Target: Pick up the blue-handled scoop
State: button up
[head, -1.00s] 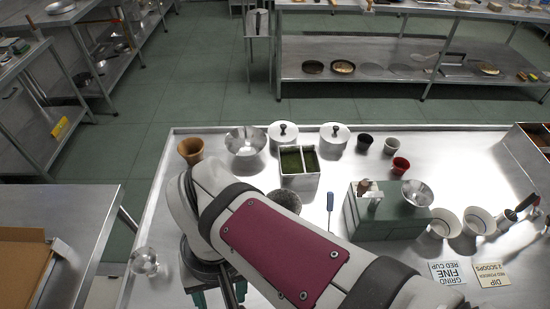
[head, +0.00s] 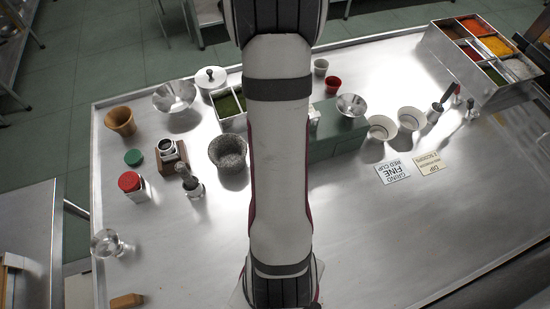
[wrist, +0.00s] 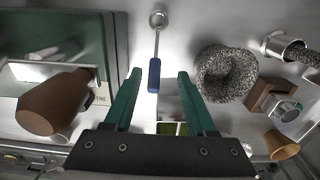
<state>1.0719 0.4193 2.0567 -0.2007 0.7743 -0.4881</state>
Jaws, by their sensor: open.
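The blue-handled scoop shows in the wrist view, its blue handle (wrist: 154,75) pointing toward my gripper and its thin metal shaft ending in a small round bowl (wrist: 158,19) at the top. It appears to lie on the steel table. My gripper (wrist: 159,73) is open, with one green finger on each side of the handle's line. Bare table shows between the handle and both fingers, so no contact is visible; the height gap cannot be told. In the head view my arm hides the scoop and the gripper.
A stone mortar (wrist: 225,74) stands right of the fingers in the wrist view. A green box (head: 338,138) with a metal bowl (head: 351,105) on top is on the other side. A brown object (wrist: 53,103) rises near the left finger. The front table is mostly clear.

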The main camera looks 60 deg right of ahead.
jog(key=f, duration=0.4)
jog(key=d+f, duration=0.1)
jog(key=f, duration=0.2)
jog(key=shift+s, duration=0.1)
grip_shut()
